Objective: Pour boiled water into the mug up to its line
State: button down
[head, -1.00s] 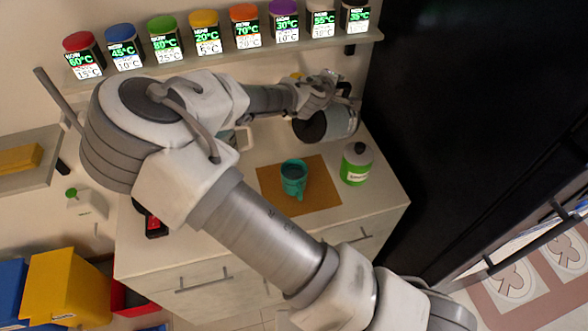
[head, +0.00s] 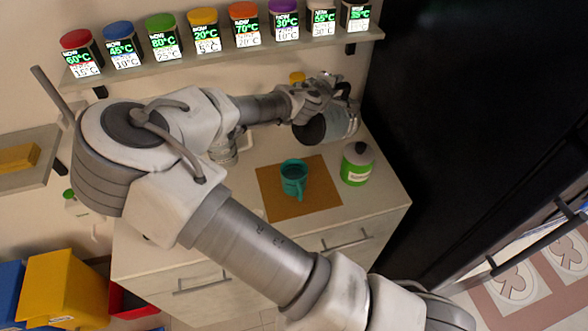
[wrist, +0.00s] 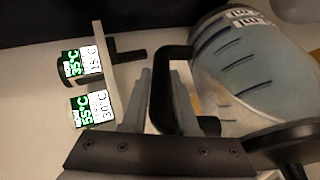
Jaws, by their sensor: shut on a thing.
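My gripper (head: 318,92) is shut on the black handle (wrist: 157,92) of a glass kettle with a dark end. The kettle (head: 342,122) is held tilted above the back of the counter, behind the mat and apart from the mug. In the wrist view, the kettle's bluish body (wrist: 240,65) with dark marks and white labels fills the right side. The teal mug (head: 292,174) stands upright on a brown mat (head: 322,196), its handle towards the front. Its inside looks dark; I cannot make out its line or contents.
A green bottle with a dark cap (head: 356,164) stands right of the mat. A shelf of dispensers (head: 249,28) with displays runs above. A clear container (head: 224,150) stands partly behind my arm. A tall black cabinet (head: 455,110) bounds the right side.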

jog(key=shift+s+a+f+t+h+b, duration=0.2)
jog(key=shift+s+a+t+h+b, duration=0.15)
jog(key=shift+b, duration=0.7)
dwell(2.5)
